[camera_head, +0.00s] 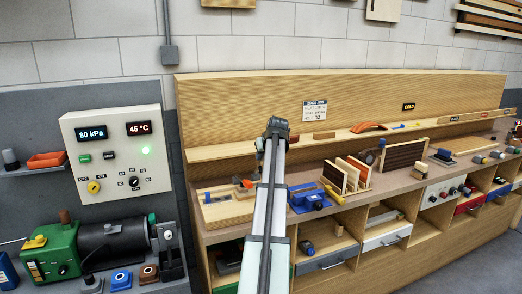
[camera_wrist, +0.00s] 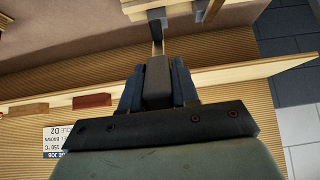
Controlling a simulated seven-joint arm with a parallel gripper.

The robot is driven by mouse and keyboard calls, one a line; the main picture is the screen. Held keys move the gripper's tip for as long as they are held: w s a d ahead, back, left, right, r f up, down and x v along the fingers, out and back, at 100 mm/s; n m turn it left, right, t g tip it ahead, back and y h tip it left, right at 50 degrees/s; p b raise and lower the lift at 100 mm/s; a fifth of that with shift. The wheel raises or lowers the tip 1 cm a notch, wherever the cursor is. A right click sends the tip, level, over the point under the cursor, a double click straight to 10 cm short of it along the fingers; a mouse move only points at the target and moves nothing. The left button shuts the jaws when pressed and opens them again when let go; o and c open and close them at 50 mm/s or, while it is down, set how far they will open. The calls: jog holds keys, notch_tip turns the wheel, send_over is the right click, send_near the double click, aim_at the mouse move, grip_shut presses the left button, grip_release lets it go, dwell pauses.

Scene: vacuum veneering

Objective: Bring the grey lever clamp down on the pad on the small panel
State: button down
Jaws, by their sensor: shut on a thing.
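In the wrist view, my gripper (camera_wrist: 157,88) has its dark fingers shut on a grey bar (camera_wrist: 157,75), which looks like the lever of the grey clamp. Beyond the fingertips, a thin piece runs from the bar toward dark brackets (camera_wrist: 157,16) by a pale wooden piece (camera_wrist: 178,10) at the top edge. In the head view, my arm rises in front of the bench and hides the fingers. A wooden fixture board (camera_head: 228,212) with a small orange-red part (camera_head: 246,184) lies just left of the arm. I cannot make out the pad or the small panel.
A blue device (camera_head: 309,200) and a rack of upright panels (camera_head: 346,175) stand right of my arm. A narrow shelf (camera_head: 222,151) runs along the backboard. The control box (camera_head: 117,152) and green pump (camera_head: 53,254) are at the left.

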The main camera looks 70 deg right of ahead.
jog(key=shift+s+a+f+t+h, duration=0.7)
jog(key=shift+f+t+h, duration=0.2)
jog(key=shift+f, duration=0.5)
jog(key=shift+s+a+f+t+h, duration=0.7)
jog(key=shift+f+t+h, duration=0.2)
jog(key=shift+f, duration=0.45)
jog(key=shift+s+a+f+t+h, duration=0.7)
jog(key=shift+f+t+h, duration=0.2)
jog(key=shift+f, duration=0.5)
jog(key=c, duration=0.9)
grip_release()
jog(key=v, duration=1.3)
jog(key=shift+s+a+f, duration=0.1)
jog(key=shift+s+a, duration=0.15)
jog(key=shift+s, duration=0.05)
